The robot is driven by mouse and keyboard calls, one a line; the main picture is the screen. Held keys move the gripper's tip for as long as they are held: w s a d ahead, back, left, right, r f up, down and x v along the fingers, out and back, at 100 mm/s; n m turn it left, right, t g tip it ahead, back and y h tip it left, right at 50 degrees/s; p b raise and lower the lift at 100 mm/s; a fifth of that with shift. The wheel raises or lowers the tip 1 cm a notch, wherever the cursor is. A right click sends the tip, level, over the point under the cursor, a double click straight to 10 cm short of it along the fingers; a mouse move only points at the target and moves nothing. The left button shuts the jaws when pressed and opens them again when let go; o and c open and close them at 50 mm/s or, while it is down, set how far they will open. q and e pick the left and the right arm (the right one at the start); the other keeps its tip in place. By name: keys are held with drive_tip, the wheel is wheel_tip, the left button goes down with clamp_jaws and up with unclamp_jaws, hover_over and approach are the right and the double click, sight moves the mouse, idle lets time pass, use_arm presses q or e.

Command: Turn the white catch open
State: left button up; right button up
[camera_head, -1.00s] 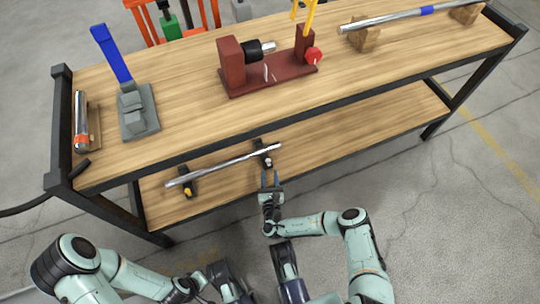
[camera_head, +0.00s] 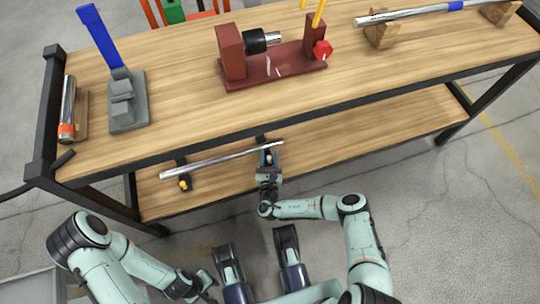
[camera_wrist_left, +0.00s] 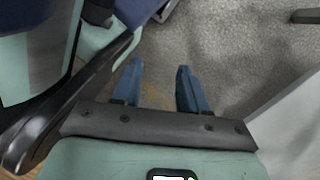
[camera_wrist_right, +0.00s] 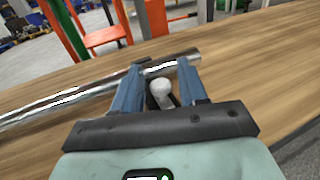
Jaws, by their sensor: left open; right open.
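The white catch (camera_wrist_right: 161,88) is a round pale knob on a dark stem, seen in the right wrist view. It sits beside a shiny metal rod (camera_wrist_right: 60,104) on the wooden lower shelf. My right gripper (camera_wrist_right: 162,68) is open, with one blue finger on each side of the catch; I cannot tell whether either finger touches it. In the head view my right gripper (camera_head: 268,156) is at the rod's right end and hides most of the dark holder there. My left gripper (camera_wrist_left: 160,66) is open and empty above the grey floor, away from the shelf.
A second dark holder with a yellow knob (camera_head: 184,184) stands under the rod's left part. The table top (camera_head: 190,120) overhangs the lower shelf and carries a red vise (camera_head: 270,70), a grey stand (camera_head: 128,112) and wooden blocks. The shelf right of my right gripper is clear.

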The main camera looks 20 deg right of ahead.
clamp_jaws()
